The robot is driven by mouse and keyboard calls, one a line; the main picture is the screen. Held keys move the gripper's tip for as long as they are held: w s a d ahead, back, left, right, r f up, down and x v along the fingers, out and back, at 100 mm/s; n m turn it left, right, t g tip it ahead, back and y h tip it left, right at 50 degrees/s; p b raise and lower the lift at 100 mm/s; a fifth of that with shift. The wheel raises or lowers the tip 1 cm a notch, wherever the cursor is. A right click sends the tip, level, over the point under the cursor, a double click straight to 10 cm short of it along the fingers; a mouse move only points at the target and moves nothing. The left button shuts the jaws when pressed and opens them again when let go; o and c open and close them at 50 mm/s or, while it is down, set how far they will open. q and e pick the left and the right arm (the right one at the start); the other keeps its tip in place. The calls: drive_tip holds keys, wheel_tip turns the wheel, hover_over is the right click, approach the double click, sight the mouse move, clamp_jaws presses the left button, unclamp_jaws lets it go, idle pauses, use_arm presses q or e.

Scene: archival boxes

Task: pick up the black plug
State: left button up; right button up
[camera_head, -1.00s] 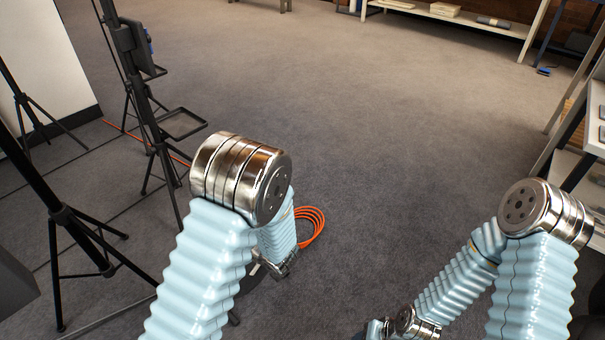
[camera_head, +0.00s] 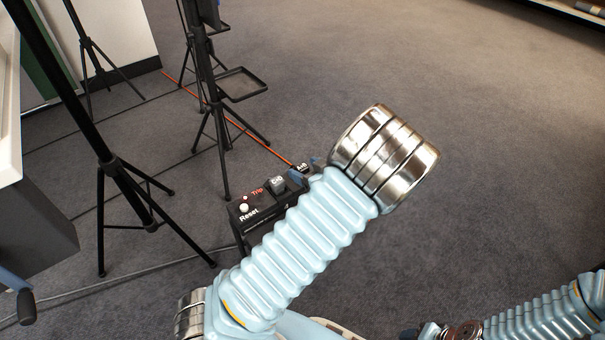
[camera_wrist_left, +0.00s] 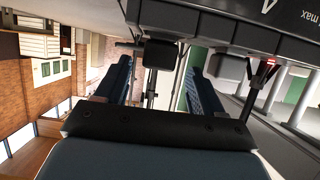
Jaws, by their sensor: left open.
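A black box (camera_head: 262,212) with "Reset" and "Trip" labels stands at the centre left, partly hidden behind my left arm. A black plug (camera_head: 302,168) shows at the box's far end, beside a grey labelled block (camera_head: 277,184). My left gripper (camera_head: 306,170) is open there, its blue fingers mostly hidden by the arm. In the left wrist view, the open blue fingers (camera_wrist_left: 160,68) reach toward the box (camera_wrist_left: 250,22), with a dark plug (camera_wrist_left: 157,53) between their tips. I cannot tell whether they touch it. My right gripper is not clearly visible; part of my right arm shows lower right.
Black tripod stands (camera_head: 118,175) are on the left, one with a small tray (camera_head: 240,84). A white-and-dark cabinet (camera_head: 35,225) is at the left edge. An orange cable (camera_head: 240,125) runs along the floor behind the box. The carpet to the right is clear.

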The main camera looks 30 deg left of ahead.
sight(302, 167)
use_arm(q)
drive_tip(key=b+x, duration=0.1)
drive_tip(key=x, duration=0.3)
drive_tip(key=shift+w+a+f, duration=0.2)
drive_tip(key=shift+w+f, duration=0.05)
drive_tip(key=c, duration=1.1)
